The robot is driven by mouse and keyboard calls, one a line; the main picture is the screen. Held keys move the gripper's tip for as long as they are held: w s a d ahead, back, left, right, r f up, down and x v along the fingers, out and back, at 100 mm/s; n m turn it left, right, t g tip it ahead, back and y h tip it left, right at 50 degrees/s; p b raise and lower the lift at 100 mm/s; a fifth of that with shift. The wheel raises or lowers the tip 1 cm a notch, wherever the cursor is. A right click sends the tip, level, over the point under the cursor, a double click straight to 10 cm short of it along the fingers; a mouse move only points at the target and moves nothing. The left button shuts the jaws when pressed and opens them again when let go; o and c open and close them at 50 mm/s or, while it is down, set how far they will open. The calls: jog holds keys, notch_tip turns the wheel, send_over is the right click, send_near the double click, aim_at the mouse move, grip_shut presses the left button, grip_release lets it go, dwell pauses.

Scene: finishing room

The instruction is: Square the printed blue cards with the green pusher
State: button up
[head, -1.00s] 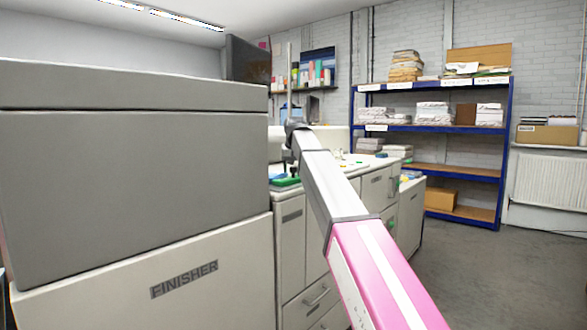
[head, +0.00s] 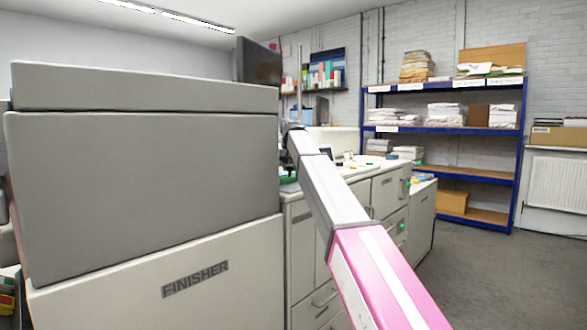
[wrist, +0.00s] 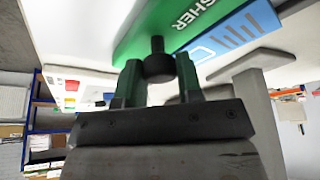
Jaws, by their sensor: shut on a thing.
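My gripper (wrist: 158,84) is shut on this knob, one finger on each side. In the head view only a sliver of green (head: 288,177) shows beside my arm, and my gripper's fingers are hidden there.
A large grey finisher housing (head: 140,190) fills the left of the head view, close to my arm. White cabinets (head: 385,195) run behind my arm. Blue shelving (head: 520,165) with paper stacks stands at the back right. Grey floor (head: 470,270) is clear at right.

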jog(key=shift+a, duration=0.1)
jog(key=o, duration=1)
jog(key=v, duration=1)
jog(key=shift+r, duration=0.4)
jog(key=shift+s, duration=0.15)
